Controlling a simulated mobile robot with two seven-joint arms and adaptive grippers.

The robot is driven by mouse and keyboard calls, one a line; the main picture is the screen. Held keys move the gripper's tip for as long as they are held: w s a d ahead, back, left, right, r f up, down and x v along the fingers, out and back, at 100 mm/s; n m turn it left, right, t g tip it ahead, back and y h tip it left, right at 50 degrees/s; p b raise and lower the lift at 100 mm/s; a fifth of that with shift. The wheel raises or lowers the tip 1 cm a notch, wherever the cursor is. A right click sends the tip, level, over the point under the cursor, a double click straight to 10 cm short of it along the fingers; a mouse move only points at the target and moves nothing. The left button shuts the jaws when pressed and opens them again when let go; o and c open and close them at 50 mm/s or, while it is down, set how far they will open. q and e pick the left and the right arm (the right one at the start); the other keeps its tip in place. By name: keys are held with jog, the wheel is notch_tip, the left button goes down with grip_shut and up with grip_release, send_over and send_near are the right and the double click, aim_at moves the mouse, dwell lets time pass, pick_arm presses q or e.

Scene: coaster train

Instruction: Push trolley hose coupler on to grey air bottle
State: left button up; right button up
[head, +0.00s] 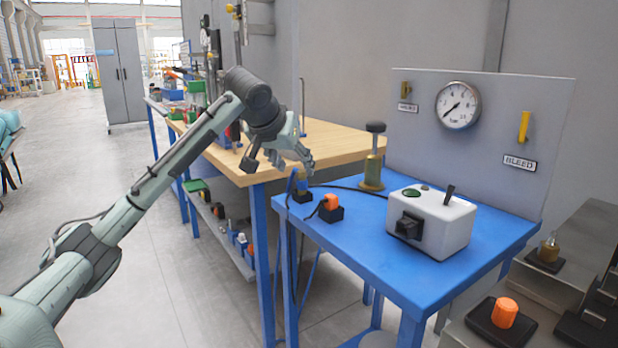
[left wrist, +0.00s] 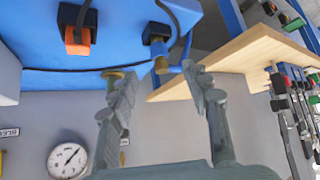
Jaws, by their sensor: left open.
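In the head view two hose couplers sit in dark holders on the blue table (head: 440,283): one brass and blue (head: 301,181) at the left corner, one orange (head: 331,202) beside it. I cannot tell which is the trolley hose coupler. Both show in the left wrist view, the orange one (left wrist: 77,40) at upper left and the brass one (left wrist: 160,64) beyond and between my fingertips. My left gripper (head: 304,152) is open and empty, above and apart from the brass coupler. I cannot identify a grey air bottle. My right gripper is not in view.
A brass cylinder with a dark knob (head: 372,170) and a white control box (head: 432,222) stand on the blue table. A gauge (head: 457,105) hangs on the panel behind. A wooden workbench (head: 340,143) adjoins at the left. Grey steps at lower right carry another orange piece (head: 505,312).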

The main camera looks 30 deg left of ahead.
aim_at(300, 176)
pick_arm(q)
jog(key=shift+w+a+f, duration=0.1)
jog(key=shift+w+f, duration=0.1)
jog(key=shift+w, duration=0.15)
jog(key=shift+w+f, duration=0.2)
jog(key=shift+w+a+f, duration=0.1)
jog(key=shift+w+f, duration=0.1)
jog(key=shift+f, duration=0.15)
jog(key=x, duration=0.4)
jog(key=shift+w+a+f+p, duration=0.1)
jog(key=shift+f+p, duration=0.15)
jog(key=shift+p, duration=0.05)
jog(key=shift+w+f, duration=0.15)
jog(key=shift+w, duration=0.05)
jog(key=shift+c, duration=1.8)
jog(key=c, duration=0.7)
grip_shut()
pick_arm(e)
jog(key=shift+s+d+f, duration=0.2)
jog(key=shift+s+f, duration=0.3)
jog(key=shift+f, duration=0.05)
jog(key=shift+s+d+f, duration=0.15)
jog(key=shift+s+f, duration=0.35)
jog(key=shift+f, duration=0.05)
